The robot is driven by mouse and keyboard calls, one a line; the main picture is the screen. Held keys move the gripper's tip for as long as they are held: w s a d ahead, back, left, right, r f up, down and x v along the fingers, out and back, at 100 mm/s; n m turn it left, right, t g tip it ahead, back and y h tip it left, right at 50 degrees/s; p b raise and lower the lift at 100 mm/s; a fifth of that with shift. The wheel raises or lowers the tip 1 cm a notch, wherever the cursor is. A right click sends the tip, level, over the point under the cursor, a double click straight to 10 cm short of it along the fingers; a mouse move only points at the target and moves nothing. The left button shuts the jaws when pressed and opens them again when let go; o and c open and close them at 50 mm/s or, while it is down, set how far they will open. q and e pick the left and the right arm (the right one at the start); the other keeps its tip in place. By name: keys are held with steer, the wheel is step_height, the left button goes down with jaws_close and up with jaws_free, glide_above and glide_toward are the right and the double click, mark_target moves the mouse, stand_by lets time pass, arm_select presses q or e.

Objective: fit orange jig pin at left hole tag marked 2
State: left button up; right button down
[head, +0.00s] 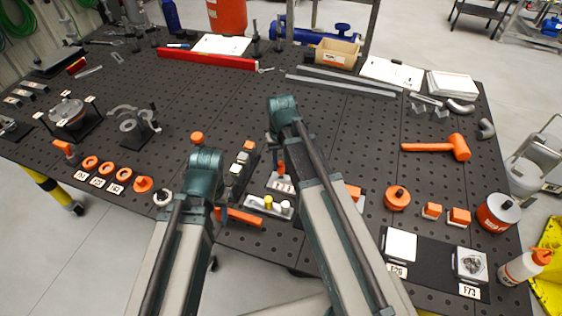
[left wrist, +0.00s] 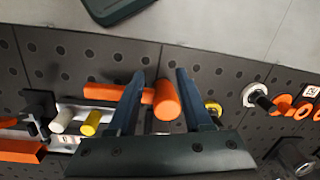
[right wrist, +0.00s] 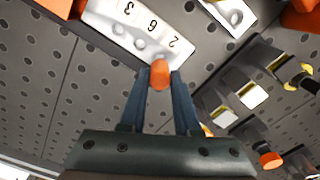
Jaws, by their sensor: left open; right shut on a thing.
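The white block (head: 281,184) with tags 2, 6 and 3 sits near the table's front middle. In the right wrist view the block (right wrist: 112,22) appears upside down, with tag 2 at its right end. My right gripper (right wrist: 160,82) is shut on the orange jig pin (right wrist: 160,73), right beside the block's tag 2 end. The pin hides the spot behind it, so I cannot tell whether it is in a hole. My left gripper (left wrist: 155,82) is open around or above the head of an orange hammer-shaped piece (left wrist: 167,102). My arms largely hide both grippers in the head view.
A white holder (head: 256,203) with yellow and white pegs stands in front of the tagged block. A dark stand (head: 241,172) with pale blocks is to its left. Orange rings (head: 107,167) lie further left. The perforated table (head: 225,105) is clear behind my arms.

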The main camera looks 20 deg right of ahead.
arm_select(q)
steer(key=shift+f+b, duration=1.45)
arm_select(e)
steer(key=shift+f, duration=1.45)
steer(key=shift+c, duration=1.5)
jaws_free()
arm_select(q)
steer(key=shift+r, duration=0.15)
arm_select(e)
steer(key=shift+r, duration=0.1)
arm_select(q)
steer(key=shift+r+p, duration=1.45)
steer(key=shift+p, duration=0.1)
arm_select(e)
steer(key=shift+r, duration=1.45)
arm_select(q)
steer(key=shift+r, duration=0.1)
arm_select(e)
steer(key=shift+r, duration=0.1)
step_height(320, 180, up, 4)
steer(key=p, duration=0.4)
arm_select(q)
step_height(320, 180, up, 4)
steer(key=shift+f, duration=0.1)
